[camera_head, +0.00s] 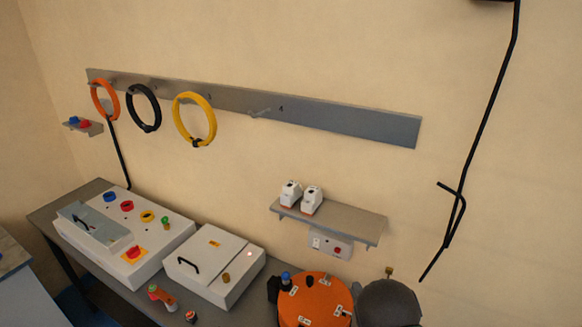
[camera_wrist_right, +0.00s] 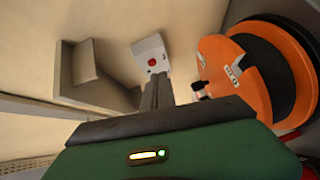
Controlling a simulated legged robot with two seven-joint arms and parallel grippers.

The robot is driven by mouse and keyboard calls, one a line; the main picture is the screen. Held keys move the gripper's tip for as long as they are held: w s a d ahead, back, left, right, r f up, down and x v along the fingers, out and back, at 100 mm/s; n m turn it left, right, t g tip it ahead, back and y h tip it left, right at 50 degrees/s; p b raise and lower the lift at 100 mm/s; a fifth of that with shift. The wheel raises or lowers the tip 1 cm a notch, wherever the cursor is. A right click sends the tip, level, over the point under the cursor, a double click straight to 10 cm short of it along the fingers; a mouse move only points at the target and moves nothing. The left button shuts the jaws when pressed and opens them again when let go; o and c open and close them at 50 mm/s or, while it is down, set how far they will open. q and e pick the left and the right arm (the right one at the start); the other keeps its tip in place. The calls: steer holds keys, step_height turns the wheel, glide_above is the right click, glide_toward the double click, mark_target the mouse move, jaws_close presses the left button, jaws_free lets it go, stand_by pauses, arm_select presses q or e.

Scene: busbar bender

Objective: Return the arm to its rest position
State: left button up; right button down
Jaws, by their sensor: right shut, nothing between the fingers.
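My right gripper (camera_wrist_right: 156,86) shows in the right wrist view as dark grey fingers, closed together and empty, rising from a dark bar and a green body with a small light. The fingers point toward a white box with a red button, and nothing is seen held between them. An orange round drum (camera_wrist_right: 222,72) is to the right of the fingers, apart from them. I cannot clearly make out the right gripper in the head view. My left gripper is in neither view.
The bench carries a white control panel (camera_head: 150,215), a white lidded box (camera_head: 232,262) and the orange drum (camera_head: 312,290). A wall shelf (camera_head: 345,222) holds two white devices above the white box with the red button (camera_head: 331,246). Coloured rings hang from a wall rail (camera_head: 350,125).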

steer(key=s+a+f+m+g+h+b, duration=0.1)
steer(key=s+a+m+g+b, duration=0.1)
steer(key=s+m+g, duration=0.5)
steer(key=s+a+f+m+g+h+b, duration=0.1)
steer(key=s+m+g, duration=0.6)
steer(key=s, duration=1.1)
steer(key=a+m+b, duration=0.1)
steer(key=a+m, duration=0.1)
steer(key=m, duration=0.2)
steer(key=shift+a+f+b, duration=0.2)
steer(key=shift+b, duration=0.2)
steer(key=shift+w, duration=0.1)
